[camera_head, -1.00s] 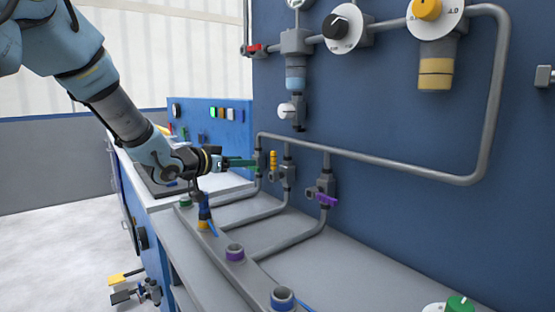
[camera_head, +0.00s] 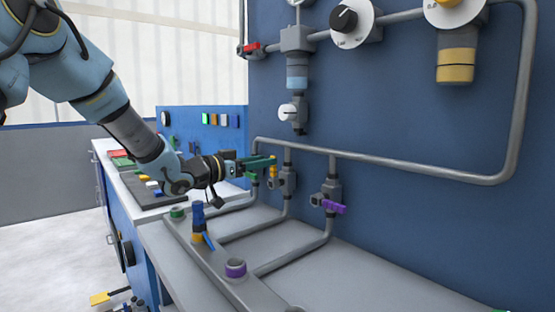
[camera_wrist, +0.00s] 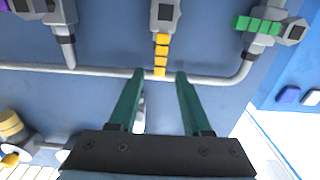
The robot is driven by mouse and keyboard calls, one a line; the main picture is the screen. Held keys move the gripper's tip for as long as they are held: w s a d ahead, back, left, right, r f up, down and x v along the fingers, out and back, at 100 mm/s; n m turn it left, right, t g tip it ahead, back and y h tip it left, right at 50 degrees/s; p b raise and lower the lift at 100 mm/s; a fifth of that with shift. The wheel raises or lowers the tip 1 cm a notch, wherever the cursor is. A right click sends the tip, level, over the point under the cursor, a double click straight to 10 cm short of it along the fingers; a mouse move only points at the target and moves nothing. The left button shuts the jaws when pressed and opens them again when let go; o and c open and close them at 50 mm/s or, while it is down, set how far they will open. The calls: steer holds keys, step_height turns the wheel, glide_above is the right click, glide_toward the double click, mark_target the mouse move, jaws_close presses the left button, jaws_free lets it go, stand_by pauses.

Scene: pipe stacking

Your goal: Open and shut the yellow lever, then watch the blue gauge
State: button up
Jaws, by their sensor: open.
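The yellow lever (camera_head: 272,171) is on the middle valve of the low pipe run, partly hidden behind my gripper in the head view. In the wrist view the yellow lever (camera_wrist: 161,54) lies in line with its pipe, its end between my two fingertips as seen there. My gripper (camera_head: 272,161) is open, with green fingers (camera_wrist: 160,74) spread to either side of the lever end. I cannot tell whether they touch it. A blue-banded cylinder (camera_head: 297,74) hangs on the wall above. I cannot tell which instrument is the blue gauge.
A green lever (camera_wrist: 259,25) is on one neighbouring valve and a purple lever (camera_head: 333,208) on the other. A horizontal grey pipe (camera_head: 400,166) runs along the blue wall. A blue-handled part (camera_head: 198,219) stands on the front pipe. The grey bench top at right is clear.

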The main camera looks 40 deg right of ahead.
steer(key=shift+s+d+p, duration=0.15)
steer(key=shift+d+p, duration=0.05)
steer(key=shift+d, duration=1.6)
steer(key=shift+s+d+p, duration=0.1)
steer(key=shift+d+p, duration=0.05)
steer(key=shift+d, duration=1.6)
jaws_close()
